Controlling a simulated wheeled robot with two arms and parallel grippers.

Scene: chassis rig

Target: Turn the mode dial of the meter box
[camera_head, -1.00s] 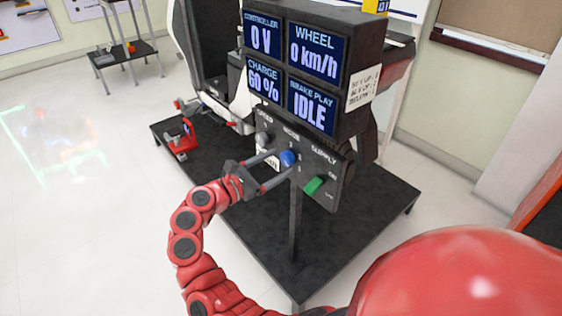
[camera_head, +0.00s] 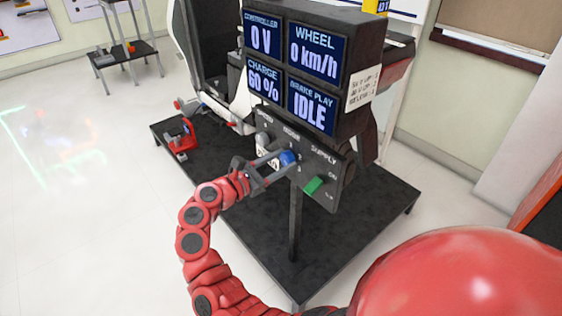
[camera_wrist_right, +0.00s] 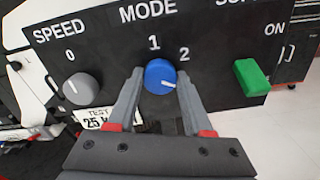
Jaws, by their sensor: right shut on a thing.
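The meter box (camera_head: 325,165) is a dark panel under a block of four screens. Its blue mode dial (camera_head: 288,158) sits mid-panel under the word MODE. It also shows in the right wrist view (camera_wrist_right: 158,72), below the marks 1 and 2, with its white pointer line slanting to the lower right. My right gripper (camera_head: 281,161) is shut on the dial, one finger on each side; the fingers also show in the right wrist view (camera_wrist_right: 160,80). My left gripper is not in view.
A grey SPEED knob (camera_wrist_right: 82,87) is left of the dial and a green SUPPLY switch (camera_head: 313,185) is right of it. The screens (camera_head: 290,62) read 0 V, 0 km/h, 60 % and IDLE. A black platform (camera_head: 375,220) lies below, with a red clamp-like thing (camera_head: 182,143) on it.

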